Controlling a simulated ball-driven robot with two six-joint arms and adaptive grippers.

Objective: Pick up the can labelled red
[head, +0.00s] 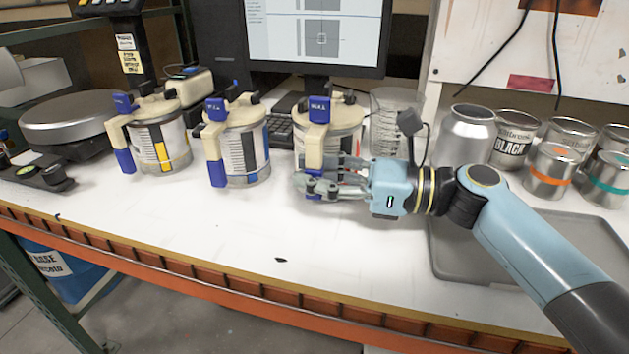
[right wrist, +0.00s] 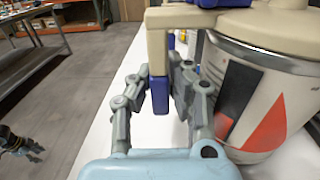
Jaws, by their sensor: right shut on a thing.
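The can with the red mark (head: 343,140) is the rightmost of three metal cans with cream clamp frames and blue grips in the head view. Its red patch shows clearly in the right wrist view (right wrist: 265,132). My right gripper (head: 318,184) is at the front of this can. In the right wrist view its fingers (right wrist: 158,90) are shut on the can's cream and blue handle (right wrist: 160,92). The can looks upright and at table height; the gripper hides part of its front. A dark gripper-like shape, perhaps my left gripper (right wrist: 22,146), shows small at the lower left.
The blue-marked can (head: 243,150) and the yellow-marked can (head: 160,140) stand to the left. A clear beaker (head: 391,125) and the monitor (head: 318,38) are behind. Several paint cans and a grey tray (head: 455,255) are to the right. The front of the white table is mostly clear.

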